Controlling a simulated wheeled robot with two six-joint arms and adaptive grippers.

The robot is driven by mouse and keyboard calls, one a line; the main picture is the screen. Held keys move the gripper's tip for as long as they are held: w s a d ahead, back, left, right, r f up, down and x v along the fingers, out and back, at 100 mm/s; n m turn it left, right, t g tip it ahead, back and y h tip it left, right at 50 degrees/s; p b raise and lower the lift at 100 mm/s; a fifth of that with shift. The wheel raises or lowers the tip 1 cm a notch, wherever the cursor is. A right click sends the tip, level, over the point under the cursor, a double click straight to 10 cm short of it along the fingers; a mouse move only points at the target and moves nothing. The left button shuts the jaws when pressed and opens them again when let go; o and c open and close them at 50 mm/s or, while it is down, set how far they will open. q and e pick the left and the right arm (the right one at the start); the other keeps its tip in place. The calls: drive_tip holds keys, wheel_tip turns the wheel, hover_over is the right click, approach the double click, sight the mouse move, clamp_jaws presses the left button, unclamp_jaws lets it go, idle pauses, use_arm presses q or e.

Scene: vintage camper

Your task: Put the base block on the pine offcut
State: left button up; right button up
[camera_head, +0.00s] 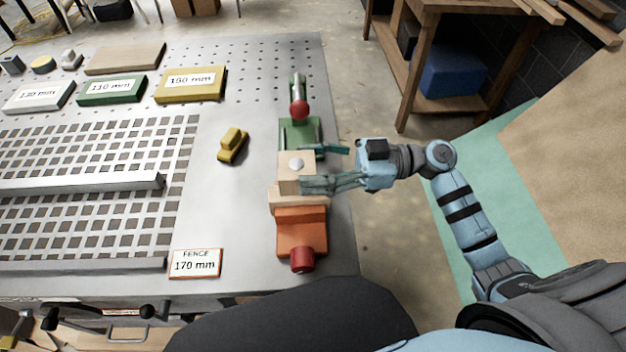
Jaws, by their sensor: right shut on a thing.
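My right gripper (312,167) reaches in from the right and is shut on a pale wooden block with a white round spot on top, which I take to be the base block (289,171). One finger is at its far side and one at its near side. A wider pale wooden piece (283,198), which looks like the pine offcut, shows just below the block in the picture, between a green part and an orange part. I cannot tell whether the block touches it. My left gripper is not in view.
The green part (291,132) has a red ball handle (299,108); the orange part (302,236) has a red knob (302,260). A small yellow piece (233,146) stands left. A fence sign (195,263) is nearer. The metal table (235,205) is clear between them.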

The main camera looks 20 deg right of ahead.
wheel_tip(320, 180, down, 3)
drive_tip(key=shift+f+b, duration=0.2)
drive_tip(key=shift+b, duration=0.15)
drive_tip(key=shift+w, duration=0.1)
drive_tip(key=shift+f, duration=0.15)
drive_tip(key=o, duration=1.2)
drive_tip(key=shift+d, duration=0.25)
drive_tip(key=b+v, duration=0.1)
drive_tip(key=v, duration=1)
drive_tip(key=shift+s+d, duration=0.2)
